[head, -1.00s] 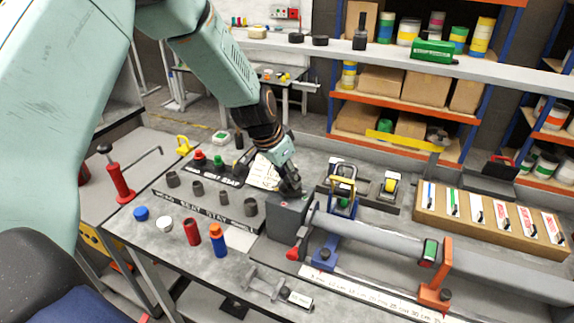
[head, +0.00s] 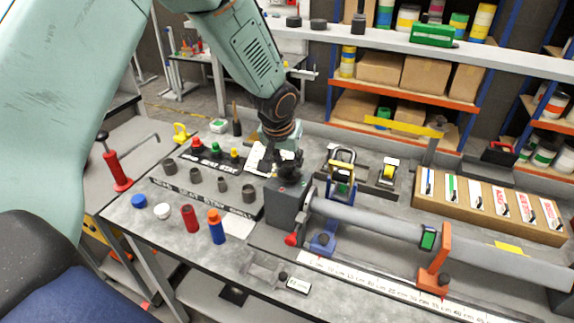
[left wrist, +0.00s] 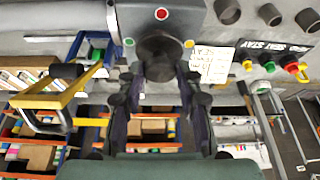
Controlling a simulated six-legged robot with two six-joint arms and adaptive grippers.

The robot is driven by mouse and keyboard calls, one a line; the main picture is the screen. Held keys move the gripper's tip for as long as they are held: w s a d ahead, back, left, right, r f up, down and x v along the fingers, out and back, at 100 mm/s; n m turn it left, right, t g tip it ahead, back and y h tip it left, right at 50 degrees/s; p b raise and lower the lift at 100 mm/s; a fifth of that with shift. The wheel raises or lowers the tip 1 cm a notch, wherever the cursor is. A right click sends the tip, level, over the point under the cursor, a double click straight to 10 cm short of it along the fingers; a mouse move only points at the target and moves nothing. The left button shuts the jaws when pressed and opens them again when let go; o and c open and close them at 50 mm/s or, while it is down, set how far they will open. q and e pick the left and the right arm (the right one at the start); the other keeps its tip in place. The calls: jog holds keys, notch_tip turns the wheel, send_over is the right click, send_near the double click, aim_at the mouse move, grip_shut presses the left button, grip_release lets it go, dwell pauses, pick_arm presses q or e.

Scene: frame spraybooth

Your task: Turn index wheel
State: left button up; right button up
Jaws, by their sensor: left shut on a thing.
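The index wheel (left wrist: 160,48) shows in the left wrist view as a dark round knob on the grey headstock. Red, green and yellow dots sit around it on the housing. My left gripper (left wrist: 159,76) has one finger on each side of the wheel and is shut on it. In the head view the left gripper (head: 284,168) is at the back top of the grey headstock (head: 287,208), and the wheel itself is hidden there. My right gripper is in neither view.
A long grey tube (head: 375,226) runs right from the headstock, past an orange support (head: 434,262). A blue-and-yellow clamp (head: 342,170) stands close by. A tray of cards (head: 490,207) lies right.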

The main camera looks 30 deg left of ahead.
pick_arm(q)
jog(key=n+b, duration=0.1)
jog(key=b, duration=0.1)
jog(key=n+y+b, duration=0.1)
jog(key=b, duration=0.1)
jog(key=n+b, duration=0.1)
jog(key=b, duration=0.1)
jog(key=shift+w+d+f+n, duration=0.1)
jog(key=shift+w+d+n, duration=0.15)
jog(key=shift+n, duration=0.15)
jog(key=shift+n+g+y+b, duration=0.4)
jog(key=shift+n+y+b, duration=0.2)
jog(key=shift+n+b, duration=0.5)
jog(key=shift+r+n+y+b, duration=0.2)
jog(key=shift+n+y+b, duration=0.1)
jog(key=shift+n+b, duration=0.5)
jog(key=shift+g, duration=0.3)
jog(key=o, duration=1.1)
jog(key=shift+f, duration=0.1)
jog(key=shift+o, duration=0.2)
jog(key=v, duration=1.2)
